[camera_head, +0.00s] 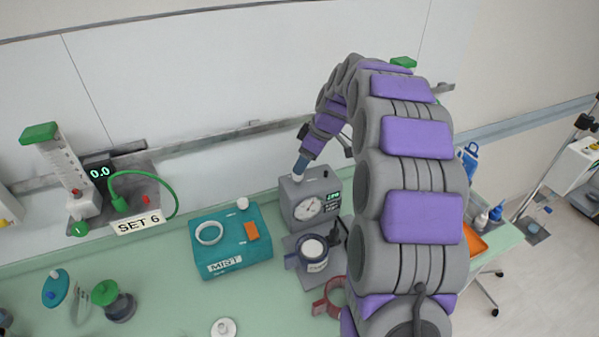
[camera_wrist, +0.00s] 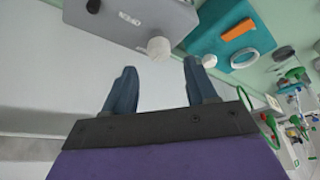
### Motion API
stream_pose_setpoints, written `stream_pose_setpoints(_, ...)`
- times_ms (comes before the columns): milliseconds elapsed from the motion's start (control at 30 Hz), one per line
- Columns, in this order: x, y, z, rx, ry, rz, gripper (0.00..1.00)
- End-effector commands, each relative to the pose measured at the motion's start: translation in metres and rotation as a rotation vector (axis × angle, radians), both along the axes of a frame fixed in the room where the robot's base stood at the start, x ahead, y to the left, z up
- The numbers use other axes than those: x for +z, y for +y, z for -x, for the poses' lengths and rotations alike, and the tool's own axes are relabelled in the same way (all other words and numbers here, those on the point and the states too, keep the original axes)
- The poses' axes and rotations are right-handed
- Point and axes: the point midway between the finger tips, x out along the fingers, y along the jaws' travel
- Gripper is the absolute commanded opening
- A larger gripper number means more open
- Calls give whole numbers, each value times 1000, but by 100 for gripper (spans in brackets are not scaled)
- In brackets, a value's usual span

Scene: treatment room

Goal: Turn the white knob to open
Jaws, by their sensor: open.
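A grey box (camera_head: 310,190) with a round dial and a green display stands on the green counter against the wall. A white knob (camera_head: 297,177) sits on its top left, and it shows larger in the wrist view (camera_wrist: 159,48). My gripper (camera_head: 303,164) is just above and behind this knob. In the wrist view my gripper (camera_wrist: 161,75) is open, with the knob in front of the gap between its two blue fingers. It appears apart from both fingers. My arm hides part of the counter right of the box.
A teal box marked MIST (camera_head: 215,256) stands left, with a white ring, an orange block and a small white knob (camera_head: 243,203). A labelled jar (camera_head: 313,254) stands in front of the grey box. A wall rail (camera_head: 220,143) runs behind.

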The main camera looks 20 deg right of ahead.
Motion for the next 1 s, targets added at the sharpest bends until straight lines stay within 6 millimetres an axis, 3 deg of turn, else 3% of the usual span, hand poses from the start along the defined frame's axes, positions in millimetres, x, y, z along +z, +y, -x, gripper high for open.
stream_pose_setpoints(100, -22, 4, -4, 0, 6, -5, 57)
stream_pose_setpoints(300, -40, 8, -10, 0, 5, -4, 57)
stream_pose_setpoints(667, -44, 11, -12, -1, 2, -3, 57)
stream_pose_setpoints(1000, -44, 10, -12, 0, 3, -3, 26)
